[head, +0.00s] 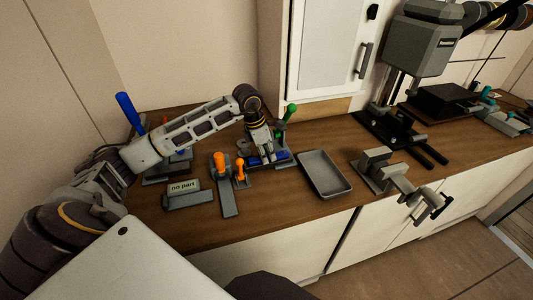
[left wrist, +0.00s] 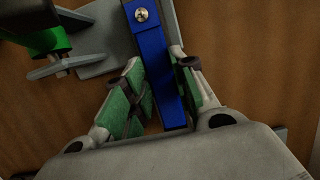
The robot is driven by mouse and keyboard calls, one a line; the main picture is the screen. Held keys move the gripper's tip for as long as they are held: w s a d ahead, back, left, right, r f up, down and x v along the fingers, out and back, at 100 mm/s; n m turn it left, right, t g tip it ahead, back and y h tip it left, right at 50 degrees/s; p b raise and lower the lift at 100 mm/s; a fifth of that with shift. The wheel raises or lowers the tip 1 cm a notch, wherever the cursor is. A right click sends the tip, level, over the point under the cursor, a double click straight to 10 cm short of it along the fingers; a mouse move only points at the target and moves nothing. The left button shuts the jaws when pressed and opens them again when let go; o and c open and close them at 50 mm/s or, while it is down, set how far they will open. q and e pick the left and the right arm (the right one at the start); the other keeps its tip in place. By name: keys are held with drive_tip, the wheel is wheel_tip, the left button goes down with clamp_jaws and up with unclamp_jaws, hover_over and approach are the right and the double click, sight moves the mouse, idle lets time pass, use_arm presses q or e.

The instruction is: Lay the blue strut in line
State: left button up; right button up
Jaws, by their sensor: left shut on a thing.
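The blue strut (left wrist: 162,75) lies between the green-padded fingers of my left gripper (left wrist: 160,92) in the left wrist view, with a round screw head near its far end. In the head view my left gripper (head: 267,159) points down over the grey fixture with the green handle, shut on the strut (head: 254,161). Blue shows on both sides of the fingers; the middle of the strut is hidden by them. I cannot tell whether the strut touches the fixture. My right gripper is not in view.
A green-handled clamp (head: 288,112) stands close behind my left gripper. Orange-handled clamps (head: 220,162), a "no part" sign (head: 184,187) and a blue handle (head: 129,112) are to the left. An empty grey tray (head: 324,173) and a vise (head: 385,170) are to the right.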

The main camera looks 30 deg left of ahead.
use_arm(q)
drive_tip(key=o, duration=1)
drive_tip(key=shift+c, duration=1)
drive_tip(key=shift+r+p, duration=1.45)
drive_tip(key=shift+r, duration=1.3)
drive_tip(key=shift+r+p, duration=0.4)
drive_tip(key=shift+r, duration=0.35)
